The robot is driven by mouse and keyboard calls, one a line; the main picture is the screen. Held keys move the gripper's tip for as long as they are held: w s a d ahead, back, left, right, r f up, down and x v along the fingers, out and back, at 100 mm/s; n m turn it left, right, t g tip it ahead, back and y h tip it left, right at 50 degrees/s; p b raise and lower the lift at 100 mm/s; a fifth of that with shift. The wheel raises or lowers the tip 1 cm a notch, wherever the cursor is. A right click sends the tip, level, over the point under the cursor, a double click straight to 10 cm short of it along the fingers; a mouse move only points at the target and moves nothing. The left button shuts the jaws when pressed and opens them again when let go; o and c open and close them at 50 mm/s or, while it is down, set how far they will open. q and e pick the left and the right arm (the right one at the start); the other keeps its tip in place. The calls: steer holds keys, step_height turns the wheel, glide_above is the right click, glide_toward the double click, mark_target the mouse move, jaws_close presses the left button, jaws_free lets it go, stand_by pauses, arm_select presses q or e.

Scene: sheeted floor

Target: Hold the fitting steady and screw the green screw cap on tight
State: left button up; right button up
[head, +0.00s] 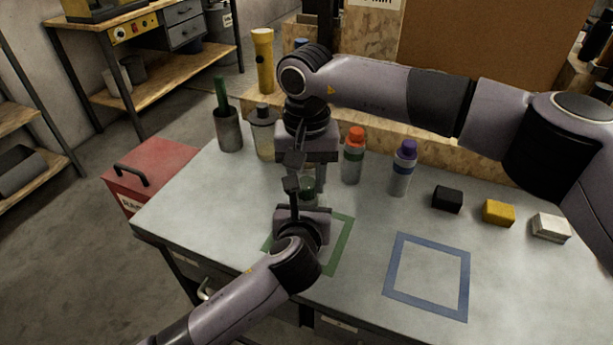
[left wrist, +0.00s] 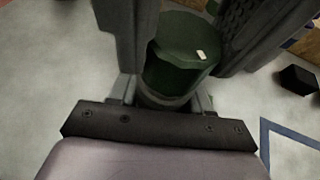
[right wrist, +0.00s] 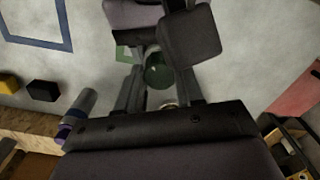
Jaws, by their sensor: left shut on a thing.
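The dark green screw cap (left wrist: 185,38) has a small pale mark on it in the left wrist view. It also shows in the head view (head: 307,187) and between the right fingers in the right wrist view (right wrist: 158,72). The fitting below it is mostly hidden; I cannot tell how the cap sits on it. My left gripper (head: 298,192) reaches in from the front, shut on the fitting. My right gripper (head: 310,178) points down from above, its fingers around the cap. I cannot tell whether they touch it.
A green square outline (head: 342,245) and a blue one (head: 428,312) mark the bench. Behind stand an orange-capped bottle (head: 353,158), a purple-capped bottle (head: 403,170) and a dark cup (head: 229,130). Black (head: 447,199), yellow (head: 498,212) and white (head: 551,228) blocks lie at right.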

jaws_close()
steer(key=m, duration=1.4)
steer(key=shift+m, duration=0.4)
steer(key=m, duration=0.4)
steer(key=shift+a+m, duration=0.1)
steer(key=shift+m, duration=0.2)
steer(key=o, duration=0.9)
jaws_free()
steer(key=shift+s, duration=0.1)
steer(key=shift+c, duration=0.2)
steer(key=shift+s+f, duration=0.1)
